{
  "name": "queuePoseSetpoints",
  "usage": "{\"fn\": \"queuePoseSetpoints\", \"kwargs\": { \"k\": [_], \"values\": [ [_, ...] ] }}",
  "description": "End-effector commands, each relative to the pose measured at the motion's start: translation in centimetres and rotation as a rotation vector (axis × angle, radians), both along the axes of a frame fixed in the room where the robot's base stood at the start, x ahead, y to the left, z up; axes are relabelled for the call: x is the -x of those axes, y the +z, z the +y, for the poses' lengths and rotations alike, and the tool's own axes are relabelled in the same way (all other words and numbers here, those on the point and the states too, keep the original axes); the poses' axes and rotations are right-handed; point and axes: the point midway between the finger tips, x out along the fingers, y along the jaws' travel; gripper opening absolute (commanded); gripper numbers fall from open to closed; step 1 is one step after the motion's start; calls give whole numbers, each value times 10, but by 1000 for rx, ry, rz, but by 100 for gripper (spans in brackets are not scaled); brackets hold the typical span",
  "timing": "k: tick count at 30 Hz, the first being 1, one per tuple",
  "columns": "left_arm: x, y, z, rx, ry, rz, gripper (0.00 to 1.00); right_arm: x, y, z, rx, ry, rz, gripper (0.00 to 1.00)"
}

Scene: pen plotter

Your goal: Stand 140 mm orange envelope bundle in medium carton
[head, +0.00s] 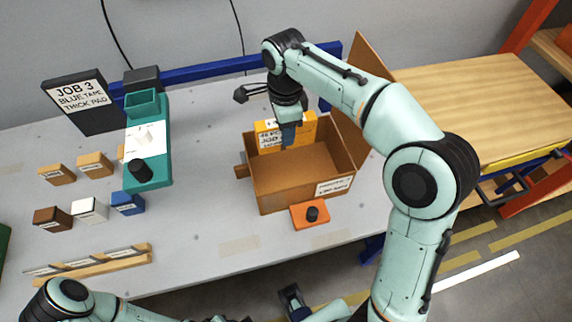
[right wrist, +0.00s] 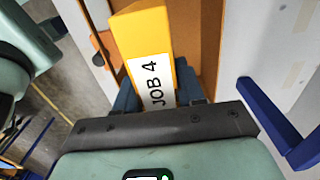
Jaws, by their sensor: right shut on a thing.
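The orange envelope bundle (head: 304,128) has a white printed label and stands on edge at the back of the open medium carton (head: 285,196), partly below its rim. My right gripper (head: 288,134) reaches down from above and is shut on the bundle. In the right wrist view the bundle (right wrist: 145,40) shows a "JOB 4" label between the blue fingers of the gripper (right wrist: 157,95). Whether its lower edge touches the carton floor is hidden. A dark blue part at the bottom edge looks like my left gripper (head: 292,302); its jaws are unclear.
The carton's tall flap (head: 371,62) stands up at the right. An orange pad with a black knob (head: 311,214) lies in front. A teal plotter-like device (head: 150,175), small boxes (head: 92,210) and a "JOB 3" sign (head: 80,97) are at left. Grey table is clear between.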

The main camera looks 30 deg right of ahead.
Motion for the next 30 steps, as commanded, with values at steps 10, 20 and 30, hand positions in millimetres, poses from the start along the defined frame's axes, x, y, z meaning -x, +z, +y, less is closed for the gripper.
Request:
{"fn": "queuePoseSetpoints", "kwargs": {
  "k": [10, 20, 30],
  "values": [
    [5, -20, 0, 0, 0, 7, 45, 1, -95, 0, 1, -1, 4, 4],
    [5, -23, 0, -1, 1, 2, 45, 1, -131, 0, 0, 0, 3, 4],
    [3, -27, 0, -2, 2, -4, 45, 0, -162, 0, -1, -1, -1, 4]
  ]
}}
